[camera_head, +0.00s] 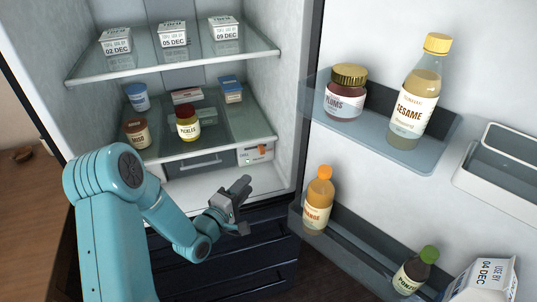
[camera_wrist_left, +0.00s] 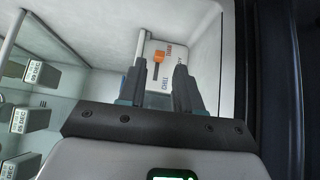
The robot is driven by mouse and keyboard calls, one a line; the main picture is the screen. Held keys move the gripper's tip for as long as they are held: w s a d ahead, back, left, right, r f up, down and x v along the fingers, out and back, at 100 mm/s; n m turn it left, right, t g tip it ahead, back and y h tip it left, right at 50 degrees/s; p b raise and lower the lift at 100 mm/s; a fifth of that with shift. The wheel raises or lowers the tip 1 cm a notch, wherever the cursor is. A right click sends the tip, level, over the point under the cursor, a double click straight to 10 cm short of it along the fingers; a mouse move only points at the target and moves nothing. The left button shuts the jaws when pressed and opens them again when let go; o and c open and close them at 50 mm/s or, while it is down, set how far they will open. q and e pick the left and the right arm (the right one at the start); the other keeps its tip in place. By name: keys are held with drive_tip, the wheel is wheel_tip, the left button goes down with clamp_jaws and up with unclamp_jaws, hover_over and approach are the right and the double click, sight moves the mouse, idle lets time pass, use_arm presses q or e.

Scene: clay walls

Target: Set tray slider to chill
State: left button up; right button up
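The tray slider is a small orange knob (camera_head: 262,149) on a pale label panel (camera_head: 247,157), at the right front of the clear tray under the lower fridge shelf. In the left wrist view the orange knob (camera_wrist_left: 159,58) shows between my fingers, further off. The word CHILL stands on the panel's lower part there, and orange lettering stands at the knob's upper right. The knob sits nearer the orange lettering. My left gripper (camera_head: 239,205) is open and empty, below and in front of the panel; it also shows in the wrist view (camera_wrist_left: 158,88). My right gripper is out of view.
A pickles jar (camera_head: 188,124) and a brown-lidded jar (camera_head: 136,133) stand near the shelf's front. The open door at right holds bottles, including a sesame bottle (camera_head: 416,95) and an orange-capped bottle (camera_head: 318,200). Dark drawers (camera_head: 220,260) lie below.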

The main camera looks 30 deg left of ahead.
use_arm(q)
drive_tip(key=s+a+y, duration=0.1)
drive_tip(key=a, duration=0.2)
drive_tip(key=p, duration=0.1)
approach(260, 153)
drive_tip(key=shift+n, duration=0.3)
drive_tip(key=w, duration=0.9)
drive_tip(key=shift+a, duration=0.25)
clamp_jaws()
